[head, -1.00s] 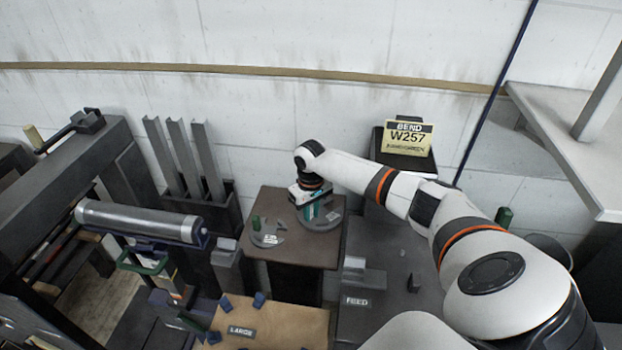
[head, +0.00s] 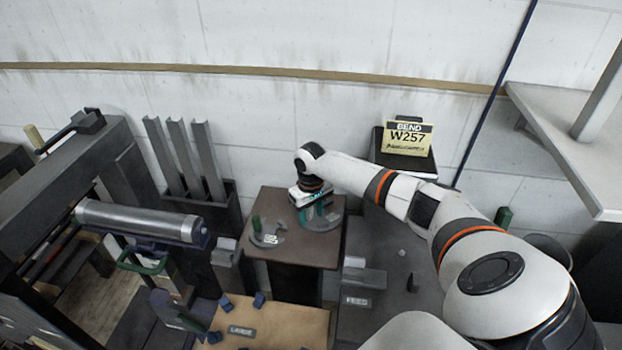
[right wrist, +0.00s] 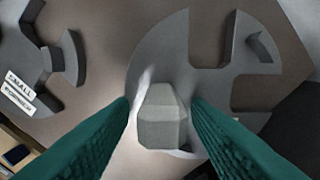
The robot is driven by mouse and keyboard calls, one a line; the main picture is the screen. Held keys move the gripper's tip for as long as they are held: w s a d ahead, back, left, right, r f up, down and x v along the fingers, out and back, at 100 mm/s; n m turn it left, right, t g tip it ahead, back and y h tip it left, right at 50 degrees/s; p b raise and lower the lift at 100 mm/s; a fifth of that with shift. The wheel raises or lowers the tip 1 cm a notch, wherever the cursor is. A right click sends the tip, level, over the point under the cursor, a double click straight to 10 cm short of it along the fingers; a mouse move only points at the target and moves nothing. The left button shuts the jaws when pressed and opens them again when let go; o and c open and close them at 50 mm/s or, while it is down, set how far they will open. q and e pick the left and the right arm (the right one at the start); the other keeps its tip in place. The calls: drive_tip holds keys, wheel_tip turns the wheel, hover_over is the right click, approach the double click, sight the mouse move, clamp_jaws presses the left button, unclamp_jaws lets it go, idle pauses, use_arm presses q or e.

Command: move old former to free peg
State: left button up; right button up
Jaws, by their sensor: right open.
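A grey, slotted disc-shaped former (head: 322,227) lies on the right part of the small brown table. My right gripper (head: 318,211) is over it, pointing down. In the right wrist view its green fingers (right wrist: 160,108) stand open on either side of a pale grey block (right wrist: 162,125) on the former (right wrist: 150,62). I cannot tell whether a finger touches the block. A second grey former (head: 268,238), with a label reading SMALL in the right wrist view (right wrist: 62,45), lies to the left. My left gripper is not in view.
The small brown table (head: 290,255) has some bare top between and in front of the formers. A board labelled LARGE (head: 285,325) and a FEED surface (head: 375,325) lie nearer. A roller machine (head: 135,220) stands left. A W257 sign (head: 408,138) stands behind.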

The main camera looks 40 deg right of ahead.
wheel_tip(320, 180, up, 12)
drive_tip(key=shift+r+b, duration=0.15)
drive_tip(key=shift+b, duration=0.25)
idle(0.5)
